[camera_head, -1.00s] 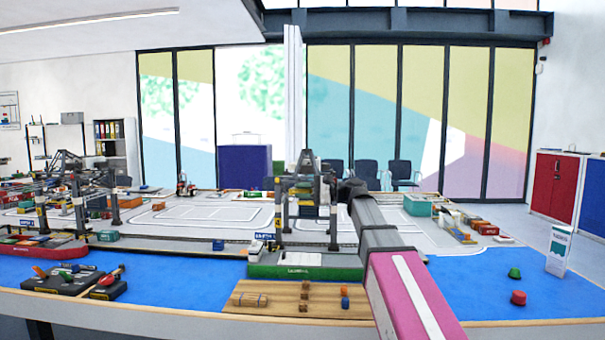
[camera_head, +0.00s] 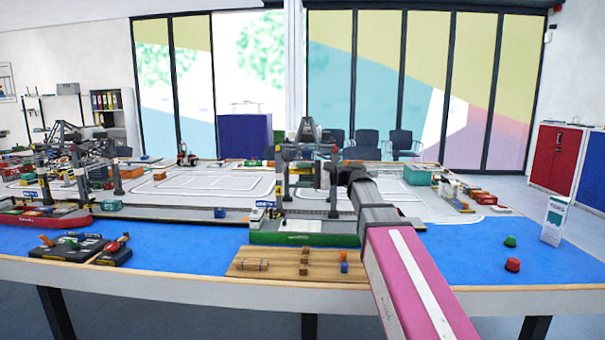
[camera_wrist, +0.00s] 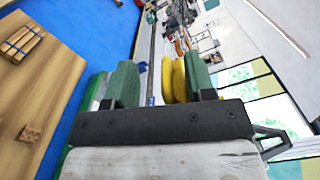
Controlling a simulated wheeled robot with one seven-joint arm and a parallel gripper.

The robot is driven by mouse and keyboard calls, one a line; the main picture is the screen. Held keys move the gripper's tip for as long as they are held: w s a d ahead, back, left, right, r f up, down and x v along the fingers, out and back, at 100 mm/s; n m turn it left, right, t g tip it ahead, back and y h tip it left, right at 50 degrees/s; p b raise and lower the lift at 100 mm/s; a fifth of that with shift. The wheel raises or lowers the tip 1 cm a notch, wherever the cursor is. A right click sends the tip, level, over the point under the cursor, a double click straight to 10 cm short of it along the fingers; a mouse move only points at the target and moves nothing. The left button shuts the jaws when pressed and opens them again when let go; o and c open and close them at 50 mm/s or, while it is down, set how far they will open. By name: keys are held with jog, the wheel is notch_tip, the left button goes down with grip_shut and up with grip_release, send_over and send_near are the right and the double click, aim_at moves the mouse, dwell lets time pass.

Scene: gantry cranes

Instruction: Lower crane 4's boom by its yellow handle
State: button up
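A dark grey gantry crane (camera_head: 283,180) with a raised top stands at the middle of the table behind a green ship. I cannot read its number. My arm reaches out to its right side and hides my gripper in the head view. In the wrist view my gripper (camera_wrist: 160,78) is open, with its green-padded fingers apart. A rounded yellow part (camera_wrist: 174,80), which looks like the handle, lies between the fingers, close beside the right one. I cannot tell whether they touch. The boom is not clearly visible.
The green ship (camera_head: 300,240) lies before the crane, with a wooden board (camera_head: 285,264) of small blocks in front. More cranes (camera_head: 75,165) and a red ship (camera_head: 45,217) are at left. A green (camera_head: 510,241) and a red (camera_head: 512,264) knob-like piece stand on clear blue at right.

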jog(key=shift+w, duration=0.25)
jog(key=shift+d, duration=0.25)
jog(key=d, duration=1)
jog(key=shift+s+d, duration=0.2)
jog(key=shift+s, duration=0.1)
jog(key=shift+r, duration=0.1)
